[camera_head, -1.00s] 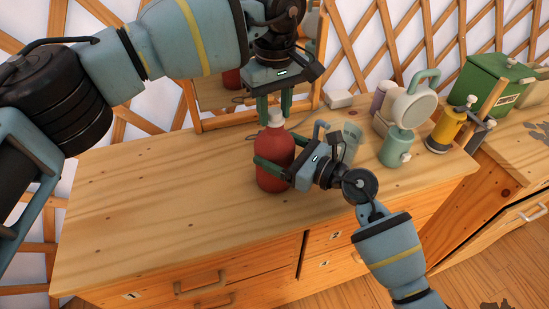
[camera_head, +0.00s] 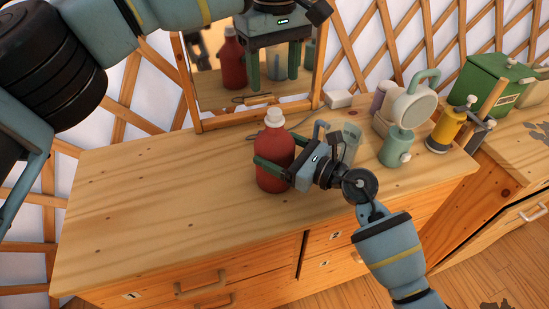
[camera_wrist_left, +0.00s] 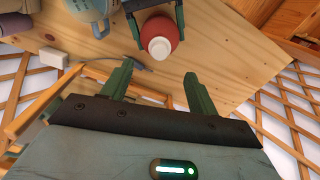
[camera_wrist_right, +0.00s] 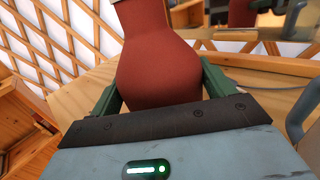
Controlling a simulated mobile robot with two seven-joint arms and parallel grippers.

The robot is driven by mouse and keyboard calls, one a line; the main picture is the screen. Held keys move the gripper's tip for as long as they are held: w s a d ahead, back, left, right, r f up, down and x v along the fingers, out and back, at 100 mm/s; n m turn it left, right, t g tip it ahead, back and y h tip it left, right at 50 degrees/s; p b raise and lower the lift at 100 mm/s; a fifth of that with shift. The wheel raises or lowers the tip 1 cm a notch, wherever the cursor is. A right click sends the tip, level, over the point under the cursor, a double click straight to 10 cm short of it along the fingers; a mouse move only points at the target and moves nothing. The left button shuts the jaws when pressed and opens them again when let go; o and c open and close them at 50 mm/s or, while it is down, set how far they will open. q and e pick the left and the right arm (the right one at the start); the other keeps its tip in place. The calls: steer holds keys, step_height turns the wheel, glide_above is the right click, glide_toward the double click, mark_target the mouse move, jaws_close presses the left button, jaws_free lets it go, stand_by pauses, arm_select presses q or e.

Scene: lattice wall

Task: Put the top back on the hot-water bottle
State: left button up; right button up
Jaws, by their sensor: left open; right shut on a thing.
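The red hot-water bottle (camera_head: 272,152) stands upright on the wooden cabinet top. A white top (camera_head: 275,118) sits on its neck; how tightly it is seated cannot be told. My right gripper (camera_head: 287,150) is shut around the bottle's body from the right, and the red body (camera_wrist_right: 160,70) fills the space between its fingers in the right wrist view. My left gripper (camera_head: 273,82) is open and empty, above and behind the bottle, in front of the mirror. In the left wrist view the white top (camera_wrist_left: 160,48) shows beyond the open fingers, apart from them.
A framed mirror (camera_head: 195,90) stands at the back and reflects the bottle and gripper. The cabinet top at left is clear.

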mark_target(292, 150)
arm_select(q)
steer(key=shift+r, duration=1.9)
arm_select(e)
steer(key=o, duration=1.8)
steer(key=shift+s+d+r+p, duration=0.35)
steer(key=shift+s+d, duration=0.1)
steer(key=shift+d, duration=0.25)
steer(key=shift+s+d+r+p, duration=0.2)
steer(key=shift+s+d+r, duration=0.2)
steer(key=shift+d, duration=0.3)
steer(key=shift+s+d+r+p, duration=0.3)
steer(key=shift+s+d, duration=0.2)
steer(key=shift+d, duration=0.2)
arm_select(q)
steer(key=shift+t, duration=0.3)
steer(key=r, duration=0.2)
steer(key=s+r, duration=0.1)
steer(key=r, duration=0.2)
steer(key=shift+f, duration=0.1)
